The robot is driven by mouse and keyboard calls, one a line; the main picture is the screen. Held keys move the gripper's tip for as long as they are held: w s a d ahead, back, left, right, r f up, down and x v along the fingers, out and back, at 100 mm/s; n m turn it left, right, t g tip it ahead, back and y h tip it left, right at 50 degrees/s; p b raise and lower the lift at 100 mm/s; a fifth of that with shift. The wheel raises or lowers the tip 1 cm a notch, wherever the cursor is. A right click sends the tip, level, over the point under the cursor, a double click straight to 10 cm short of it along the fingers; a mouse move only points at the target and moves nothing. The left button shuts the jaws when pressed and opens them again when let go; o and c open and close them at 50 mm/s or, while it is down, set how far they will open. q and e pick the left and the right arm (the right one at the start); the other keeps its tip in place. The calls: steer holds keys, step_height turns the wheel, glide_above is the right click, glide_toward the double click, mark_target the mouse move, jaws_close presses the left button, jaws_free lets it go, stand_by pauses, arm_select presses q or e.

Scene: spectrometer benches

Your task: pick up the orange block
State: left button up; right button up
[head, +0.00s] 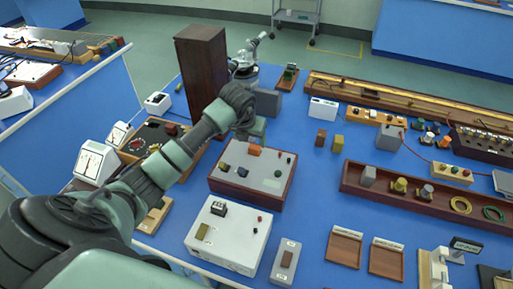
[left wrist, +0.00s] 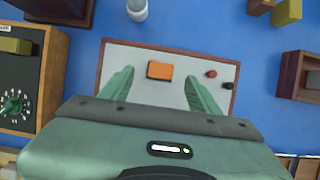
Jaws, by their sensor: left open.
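The orange block (head: 255,150) lies on the grey top of a wooden-sided instrument box (head: 250,183), near its back edge. In the left wrist view the orange block (left wrist: 160,70) shows between and slightly beyond the two green fingers. My left gripper (head: 254,133) is open and empty, above the back of the box; in the left wrist view its fingers (left wrist: 159,77) are spread wide, with the block roughly centred between them. I cannot tell the exact height of the fingertips over the block. My right gripper does not show.
A tall dark wooden cabinet (head: 203,82) stands behind my left arm. A white box (head: 228,236) is in front of the instrument box. A red and a black knob (left wrist: 212,74) sit right of the block.

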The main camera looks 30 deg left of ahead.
mark_target(254, 147)
arm_select(q)
steer(key=shift+w+f+p, duration=0.1)
steer(key=shift+f+p, duration=0.65)
steer(key=shift+f, duration=0.1)
steer(key=x, duration=0.2)
steer(key=shift+w+f, duration=0.25)
steer(key=shift+f, duration=0.05)
steer(key=shift+w+f, duration=0.15)
steer(key=shift+f, duration=0.25)
jaws_close()
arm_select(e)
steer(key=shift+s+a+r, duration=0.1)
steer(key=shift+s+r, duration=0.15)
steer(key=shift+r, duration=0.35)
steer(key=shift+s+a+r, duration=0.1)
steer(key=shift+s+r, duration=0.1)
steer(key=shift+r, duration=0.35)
